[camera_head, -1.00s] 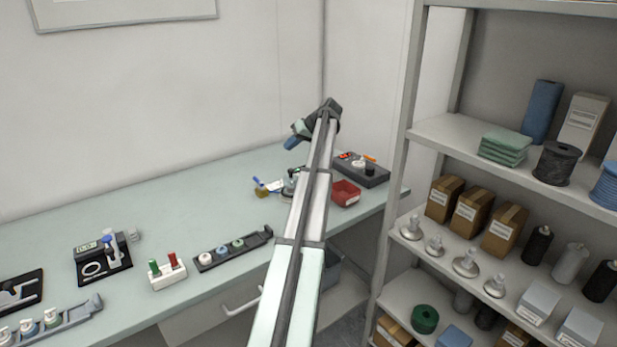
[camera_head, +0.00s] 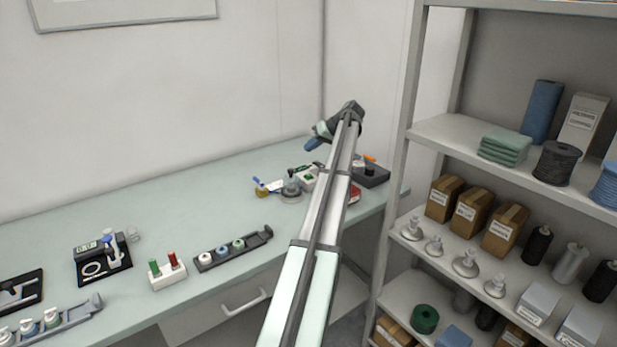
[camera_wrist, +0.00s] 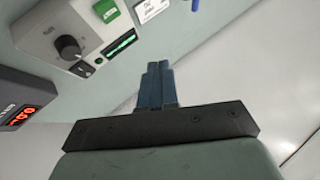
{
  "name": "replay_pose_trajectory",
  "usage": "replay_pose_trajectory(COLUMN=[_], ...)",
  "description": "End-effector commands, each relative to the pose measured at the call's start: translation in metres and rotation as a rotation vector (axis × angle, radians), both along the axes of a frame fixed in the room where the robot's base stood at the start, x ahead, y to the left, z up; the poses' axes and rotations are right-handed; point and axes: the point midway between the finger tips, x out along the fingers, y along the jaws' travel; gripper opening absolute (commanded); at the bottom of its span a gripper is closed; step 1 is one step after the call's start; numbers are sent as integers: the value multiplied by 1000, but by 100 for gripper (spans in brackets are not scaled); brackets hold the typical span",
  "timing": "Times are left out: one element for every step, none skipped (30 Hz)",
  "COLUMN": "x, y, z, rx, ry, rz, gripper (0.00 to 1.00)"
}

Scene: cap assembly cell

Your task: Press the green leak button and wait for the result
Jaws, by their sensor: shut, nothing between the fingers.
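My gripper (camera_wrist: 155,85) is shut and empty, its blue fingers together in the wrist view. In the head view, my gripper (camera_head: 312,144) hangs above the back right of the bench. A light grey device (camera_wrist: 40,38) lies left of the fingers in the wrist view, with a dark knob (camera_wrist: 69,47) and a lit green display (camera_wrist: 121,46). In the head view this device (camera_head: 308,178) is partly hidden behind my arm.
A dark box with a red number display (camera_wrist: 22,115) is at left in the wrist view. In the head view, a red bin (camera_head: 355,195) is partly behind my arm. A cap rack (camera_head: 222,250) stands nearer. A shelf unit (camera_head: 392,200) stands right; the bench's back left is clear.

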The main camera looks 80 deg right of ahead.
Motion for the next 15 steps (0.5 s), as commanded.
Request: replay_pose_trajectory(x=[0, 0, 0, 0, 0, 0, 0, 0, 0, 0, 0, 0, 0, 0, 0], y=[0, 0, 0, 0, 1, 1, 1, 1, 1, 1, 1, 1, 1, 1, 1], z=[-3, -5, -7, -10, -12, -16, -19, -22, -27, -31, -34, -38, -42, -46, -51], rx=[0, 0, 0, 0, 1, 1, 1, 1, 2, 2, 2, 1, 1, 1, 1], ry=[0, 0, 0, 0, 1, 1, 1, 0, 0, 0, 0, 1, 0, 0, 1], rz=[0, 0, 0, 0, 1, 1, 1, 1, 2, 0, 0, 0, -1, -1, 0], gripper=[0, 0, 0, 0, 0, 0, 0, 0, 0, 0, 0, 0, 0, 0, 0])
